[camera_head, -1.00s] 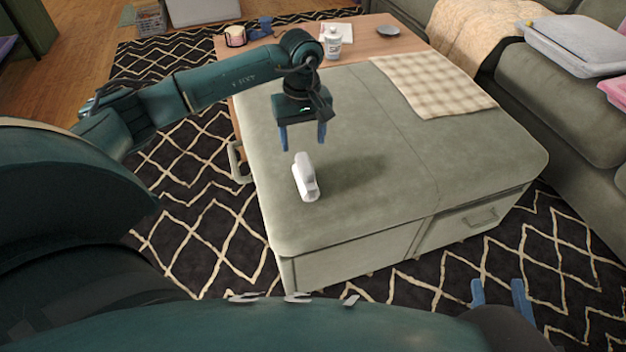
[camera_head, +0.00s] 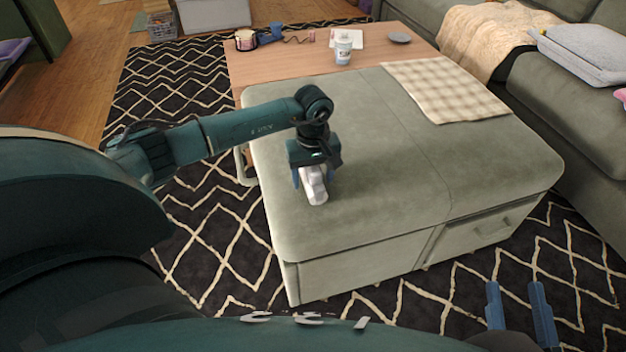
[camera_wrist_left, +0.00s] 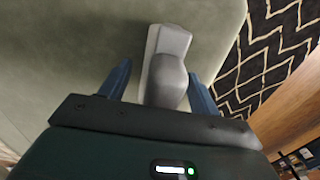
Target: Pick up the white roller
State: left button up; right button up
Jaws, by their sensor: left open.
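The white roller (camera_head: 315,188) lies on the green ottoman top (camera_head: 400,170), near its left side. My left gripper (camera_head: 313,184) is directly over it, pointing down, with its fingers low on either side of the roller. In the left wrist view the roller (camera_wrist_left: 166,62) sits between the two blue fingers of the left gripper (camera_wrist_left: 160,82), with a gap visible on each side. The left gripper is open. Part of the roller is hidden by the gripper in the head view. My right gripper (camera_head: 520,305) is at the lower right over the rug, its two blue fingers apart and empty.
A checkered cloth (camera_head: 445,88) lies at the ottoman's back right. Behind is a wooden table (camera_head: 290,62) with a white bottle (camera_head: 343,48), a candle jar (camera_head: 246,40) and a small grey dish (camera_head: 399,38). A sofa (camera_head: 565,105) stands at the right. The ottoman's front and right top is clear.

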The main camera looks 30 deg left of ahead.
pick_arm(q)
jog(key=shift+r, duration=0.1)
jog(key=c, duration=1.1)
notch_tip(320, 180, up, 10)
jog(key=p, duration=0.3)
